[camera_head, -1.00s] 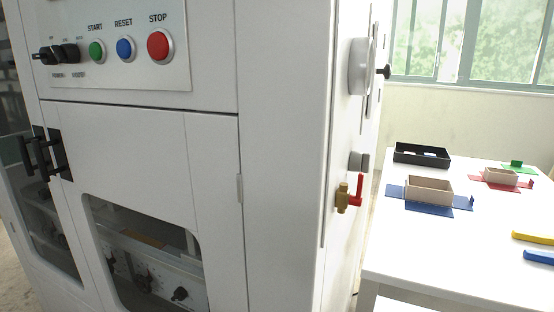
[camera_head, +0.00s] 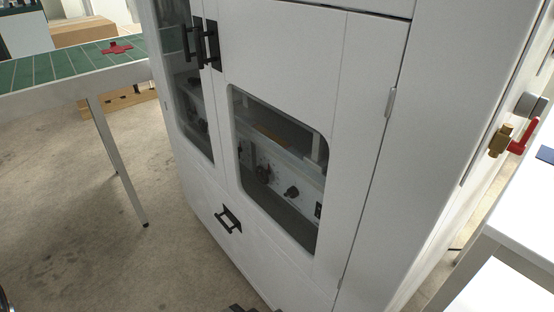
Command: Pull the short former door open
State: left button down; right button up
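The white box former stands in front of me. Its front has a windowed door (camera_head: 280,75), closed, with a dark-tinted window with rounded corners. A pair of black handles (camera_head: 201,44) sits side by side at this door's upper left edge, where it meets a narrower windowed door (camera_head: 186,100) around the corner. A separate black handle (camera_head: 228,218) is on the panel below the window. No door stands open. A dark sliver (camera_head: 245,309) shows at the bottom edge; I cannot tell whether it is part of a gripper. Neither gripper can be made out.
A table with a green top (camera_head: 75,62) stands at the left, a red flat piece (camera_head: 116,47) on it. The concrete floor (camera_head: 90,210) between is mostly clear. A red-handled brass valve (camera_head: 502,140) juts from the machine's right side, near a white table (camera_head: 515,225).

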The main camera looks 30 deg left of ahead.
aim_at(335, 71)
jog(key=z, duration=1.9)
jog(key=k, duration=1.2)
jog(key=u, duration=2.35)
jog(key=i, duration=0.5)
jog(key=z, duration=0.05)
